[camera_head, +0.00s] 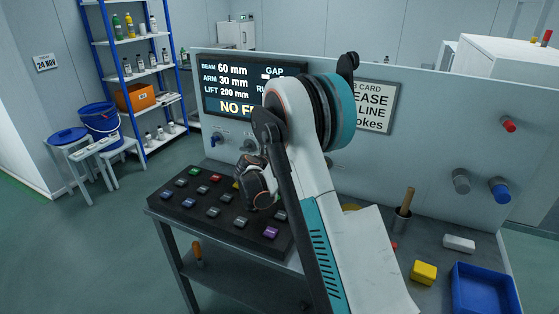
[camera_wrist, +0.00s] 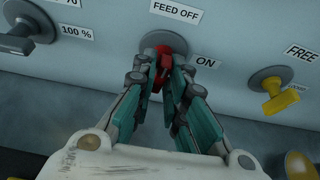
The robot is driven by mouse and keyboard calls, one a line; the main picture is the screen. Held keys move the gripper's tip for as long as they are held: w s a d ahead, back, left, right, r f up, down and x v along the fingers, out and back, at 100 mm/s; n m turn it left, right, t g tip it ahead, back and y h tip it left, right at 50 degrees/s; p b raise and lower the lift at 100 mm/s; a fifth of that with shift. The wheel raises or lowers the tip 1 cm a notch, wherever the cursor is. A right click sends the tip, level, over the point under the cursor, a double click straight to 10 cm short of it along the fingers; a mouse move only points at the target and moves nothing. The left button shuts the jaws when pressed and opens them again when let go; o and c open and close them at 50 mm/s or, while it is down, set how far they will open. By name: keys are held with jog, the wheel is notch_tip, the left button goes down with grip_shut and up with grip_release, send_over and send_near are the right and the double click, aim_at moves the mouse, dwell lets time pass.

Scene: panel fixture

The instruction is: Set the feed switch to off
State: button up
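The feed switch is a red knob (camera_wrist: 163,66) on a round grey base on the panel, high in the middle of the wrist view. A FEED OFF label (camera_wrist: 175,10) sits above it and an ON label (camera_wrist: 205,62) to its right. My gripper (camera_wrist: 165,70) has one fingertip on each side of the red knob, very close to it. Whether both fingers press on it I cannot tell, and they hide part of the knob, so its exact setting is unclear. In the head view my gripper (camera_head: 256,182) is in front of the panel, and my arm hides the red knob.
A black knob (camera_wrist: 18,40) with a 100 % label is at left, and a yellow knob (camera_wrist: 278,97) near a FREE label is at right. A display (camera_head: 235,90) tops the panel. A button board (camera_head: 215,208) lies below my gripper. A blue tray (camera_head: 482,290) is at right.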

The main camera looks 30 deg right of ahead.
jog(key=o, duration=0.4)
jog(key=shift+c, duration=0.2)
jog(key=v, duration=1.2)
jog(key=shift+f, duration=0.1)
